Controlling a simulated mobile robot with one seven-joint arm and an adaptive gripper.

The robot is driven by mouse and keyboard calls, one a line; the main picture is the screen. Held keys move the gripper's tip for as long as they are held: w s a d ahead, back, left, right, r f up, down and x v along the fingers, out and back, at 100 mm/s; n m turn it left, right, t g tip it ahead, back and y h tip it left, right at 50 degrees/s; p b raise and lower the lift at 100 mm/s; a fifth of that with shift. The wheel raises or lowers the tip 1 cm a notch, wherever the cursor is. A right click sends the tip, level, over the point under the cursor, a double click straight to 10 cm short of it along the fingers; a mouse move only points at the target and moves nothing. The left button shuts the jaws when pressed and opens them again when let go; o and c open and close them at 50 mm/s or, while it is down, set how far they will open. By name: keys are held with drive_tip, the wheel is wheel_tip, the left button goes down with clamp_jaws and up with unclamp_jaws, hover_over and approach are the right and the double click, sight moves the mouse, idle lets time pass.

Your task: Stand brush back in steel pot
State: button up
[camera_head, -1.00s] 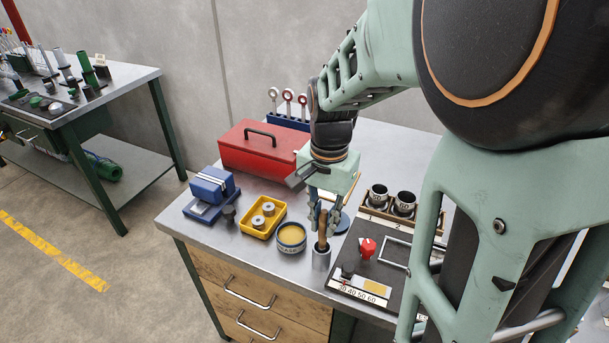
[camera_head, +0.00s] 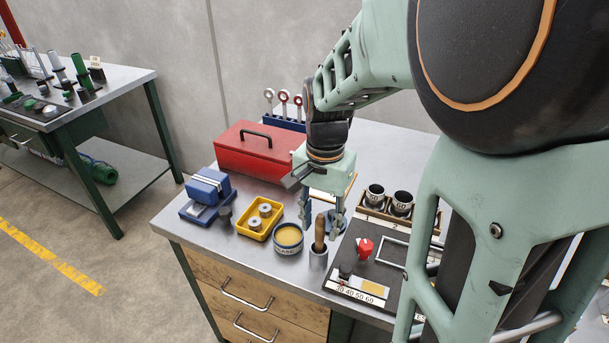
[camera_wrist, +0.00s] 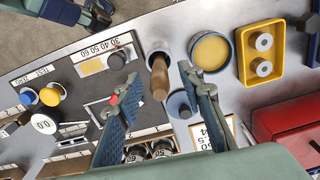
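The brush stands in the steel pot (camera_head: 318,259) near the bench's front edge, its brown wooden handle (camera_head: 320,232) pointing up and leaning a little. Its bristles are hidden in the pot. In the wrist view the handle (camera_wrist: 159,80) rises from the pot (camera_wrist: 157,46) between my fingertips, with gaps on both sides. My gripper (camera_head: 320,222) is open and empty, by the top of the handle. The wrist view shows its two fingers (camera_wrist: 161,73) spread wide.
A round grease tin (camera_head: 288,238) and a yellow tray (camera_head: 261,218) with metal rings stand just left of the pot. A dark board with a red knob (camera_head: 364,247) lies close on the right. A red toolbox (camera_head: 258,150) stands behind.

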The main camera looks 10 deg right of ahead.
wheel_tip(320, 180, up, 11)
drive_tip(key=shift+r, duration=0.2)
idle(0.4)
